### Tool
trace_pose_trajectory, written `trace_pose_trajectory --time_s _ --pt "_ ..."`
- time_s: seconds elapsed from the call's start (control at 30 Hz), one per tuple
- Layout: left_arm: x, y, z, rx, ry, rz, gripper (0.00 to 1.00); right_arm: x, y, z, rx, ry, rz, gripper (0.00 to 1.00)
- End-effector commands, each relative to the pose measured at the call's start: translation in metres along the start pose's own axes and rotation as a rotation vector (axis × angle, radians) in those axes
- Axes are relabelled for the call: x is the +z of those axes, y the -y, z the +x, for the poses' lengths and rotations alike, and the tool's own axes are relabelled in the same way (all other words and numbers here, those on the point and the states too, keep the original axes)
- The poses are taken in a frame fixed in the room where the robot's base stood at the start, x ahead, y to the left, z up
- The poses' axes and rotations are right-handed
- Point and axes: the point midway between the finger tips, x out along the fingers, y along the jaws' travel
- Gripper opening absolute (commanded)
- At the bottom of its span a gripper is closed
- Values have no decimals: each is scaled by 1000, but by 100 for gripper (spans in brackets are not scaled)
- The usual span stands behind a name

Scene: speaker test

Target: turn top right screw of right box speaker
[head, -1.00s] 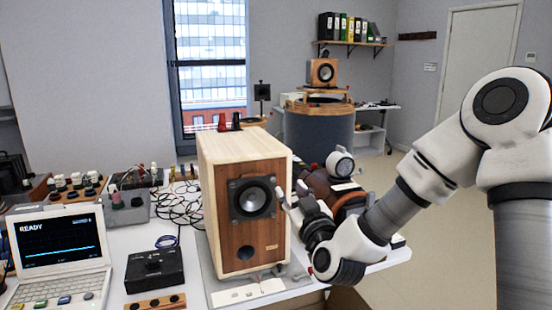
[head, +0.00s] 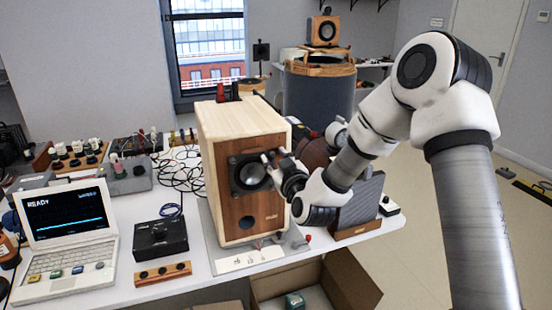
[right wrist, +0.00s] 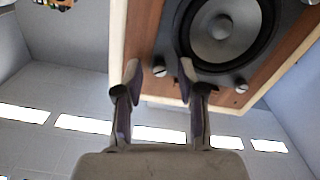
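The wooden box speaker (head: 240,215) stands upright on the bench, with a dark round driver (head: 247,174) on its front. My right gripper (head: 270,158) is in front of the speaker face, near the driver's upper right. In the right wrist view the picture is upside down, with ceiling lights below the speaker (right wrist: 143,40). There my right gripper (right wrist: 158,66) is open, a finger on each side of a silver screw (right wrist: 160,71) at the driver plate's corner. I cannot tell whether the fingers touch it. A second screw (right wrist: 240,86) is to the right. My left gripper is not in view.
A laptop (head: 68,228), a black box (head: 160,238) and a wooden strip with dark knobs (head: 163,273) are left of the speaker. Loose cables (head: 180,168) lie behind them. An open cardboard box (head: 318,285) is below the bench. A smaller speaker (head: 323,31) stands far back.

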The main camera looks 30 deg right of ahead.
Motion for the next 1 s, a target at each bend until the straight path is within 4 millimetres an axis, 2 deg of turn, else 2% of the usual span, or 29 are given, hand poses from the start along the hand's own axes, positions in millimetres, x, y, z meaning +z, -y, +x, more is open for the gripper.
trace_pose_trajectory --time_s 0.03,0.1,0.13,0.57,1.0 --pt "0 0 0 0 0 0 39 0 0 0 0 0 0 32" --pt "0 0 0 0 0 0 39 0 0 0 0 0 0 8" --pt "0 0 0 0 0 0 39 0 0 0 0 0 0 0" --pt "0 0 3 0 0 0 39 0 0 0 1 -1 34 0" --pt "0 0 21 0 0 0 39 2 1 0 1 -3 309 0"
